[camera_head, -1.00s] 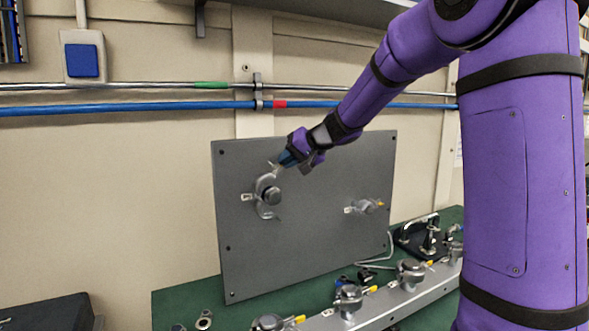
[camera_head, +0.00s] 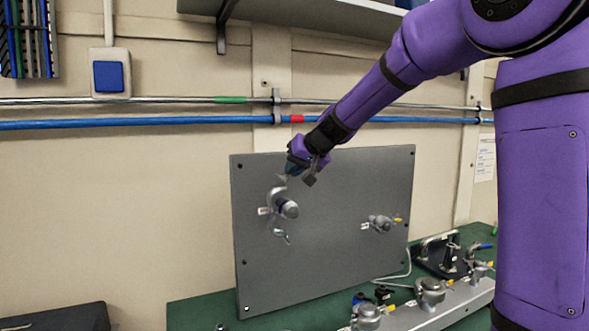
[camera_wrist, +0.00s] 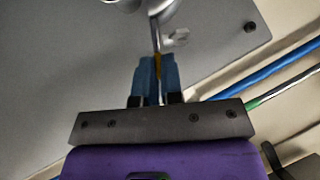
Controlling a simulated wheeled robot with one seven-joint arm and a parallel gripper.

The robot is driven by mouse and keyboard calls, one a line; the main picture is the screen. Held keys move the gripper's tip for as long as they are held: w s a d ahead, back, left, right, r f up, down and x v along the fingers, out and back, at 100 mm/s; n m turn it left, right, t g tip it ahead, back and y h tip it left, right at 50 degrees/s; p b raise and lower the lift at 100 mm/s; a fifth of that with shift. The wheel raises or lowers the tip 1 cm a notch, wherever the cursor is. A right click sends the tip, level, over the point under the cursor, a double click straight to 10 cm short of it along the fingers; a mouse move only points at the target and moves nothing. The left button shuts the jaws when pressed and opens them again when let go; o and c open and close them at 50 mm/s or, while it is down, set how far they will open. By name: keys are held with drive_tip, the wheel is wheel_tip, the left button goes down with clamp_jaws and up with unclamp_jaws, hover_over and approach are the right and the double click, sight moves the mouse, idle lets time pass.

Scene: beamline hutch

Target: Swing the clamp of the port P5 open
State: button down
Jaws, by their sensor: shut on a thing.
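A clamped port (camera_head: 287,209) stands out from the left part of the upright grey panel (camera_head: 325,250); its label is too small to read. The upper part of its metal clamp (camera_head: 275,192) shows beside the port body, and a loose-looking curved piece (camera_head: 281,237) hangs below it, apart from the body. My gripper (camera_head: 291,174) is just above the port. In the wrist view, its blue fingers (camera_wrist: 156,68) are shut on a thin metal part of the clamp (camera_wrist: 156,36).
A second port (camera_head: 380,223) with a yellow tab is on the panel's right. A rail with several fittings (camera_head: 430,295) and a black-based toggle clamp (camera_head: 447,252) stand on the green bench in front. Pipes (camera_head: 150,122) run along the wall behind.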

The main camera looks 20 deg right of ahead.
drive_tip(key=c, duration=1.3)
unclamp_jaws()
drive_tip(key=shift+a, duration=0.1)
drive_tip(key=shift+o, duration=0.2)
drive_tip(key=v, duration=1.1)
drive_tip(key=shift+a, duration=0.1)
drive_tip(key=s+a+f+g+h, duration=0.1)
drive_tip(key=s+f, duration=0.3)
drive_tip(key=s, duration=0.6)
drive_tip(key=s+a+f+n+g+h, duration=0.1)
drive_tip(key=s+f, duration=0.4)
drive_tip(key=s, duration=0.5)
drive_tip(key=s+a+f+n+g+h, duration=0.1)
drive_tip(key=s+f, duration=0.3)
drive_tip(key=s, duration=0.6)
drive_tip(key=shift+s+a+f+g+h, duration=0.2)
drive_tip(key=shift+a+g+h, duration=0.25)
drive_tip(key=shift+a, duration=0.45)
